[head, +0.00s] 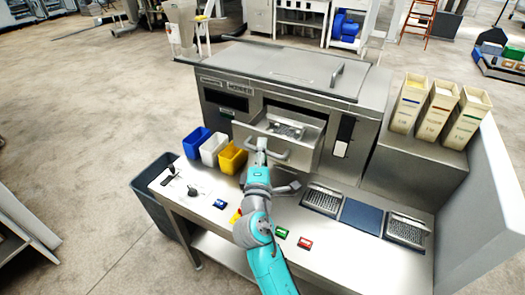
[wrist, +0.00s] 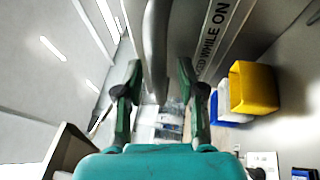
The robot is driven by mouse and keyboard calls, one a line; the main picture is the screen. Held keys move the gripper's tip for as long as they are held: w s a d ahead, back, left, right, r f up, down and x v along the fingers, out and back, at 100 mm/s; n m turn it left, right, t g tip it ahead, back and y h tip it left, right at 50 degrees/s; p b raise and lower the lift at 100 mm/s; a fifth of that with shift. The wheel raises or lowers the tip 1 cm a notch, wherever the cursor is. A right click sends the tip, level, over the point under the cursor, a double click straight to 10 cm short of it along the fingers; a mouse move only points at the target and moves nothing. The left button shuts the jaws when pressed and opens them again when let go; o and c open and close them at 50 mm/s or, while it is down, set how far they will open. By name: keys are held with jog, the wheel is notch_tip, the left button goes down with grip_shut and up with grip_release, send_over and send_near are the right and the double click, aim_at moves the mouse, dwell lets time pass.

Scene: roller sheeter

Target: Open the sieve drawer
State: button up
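The sieve drawer (head: 312,152) is a grey metal drawer in the front of the machine. It stands pulled out, with its open top and some metal parts inside showing. Its bar handle (head: 277,154) is on the drawer front. My gripper (head: 262,145) is at the left part of this handle. In the wrist view the handle bar (wrist: 156,45) runs between the two fingers of my gripper (wrist: 160,85). The fingers are apart, with visible gaps to the bar, so the gripper looks open around it. Contact with the handle cannot be made out.
Blue, white and yellow bins (head: 232,157) stand left of the drawer on the worktop. Two wire-topped trays (head: 323,198) and a dark blue pad (head: 361,215) lie to the right. Tall cream containers (head: 440,110) stand on the right-hand cabinet. A grey waste bin (head: 155,195) stands left of the table.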

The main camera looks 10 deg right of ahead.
jog(key=v, duration=1.2)
dwell(0.4)
jog(key=s+d+f+m+g+y, duration=0.2)
jog(key=s+d+f+y, duration=0.15)
jog(key=s+f, duration=0.6)
jog(key=s+d+f+m+g+y, duration=0.2)
jog(key=s+d+f, duration=0.3)
jog(key=s+f, duration=0.4)
jog(key=s+d+r+m, duration=0.1)
jog(key=s+r+m, duration=0.1)
jog(key=s+m, duration=0.2)
jog(key=s+d+r+m, duration=0.2)
jog(key=s+m, duration=0.2)
jog(key=s, duration=0.7)
jog(key=s+d+r+m+h, duration=0.1)
jog(key=s+m, duration=0.3)
jog(key=s, duration=0.4)
jog(key=shift+s+d+r+g, duration=0.2)
jog(key=shift+r+g, duration=0.1)
jog(key=shift+r, duration=0.55)
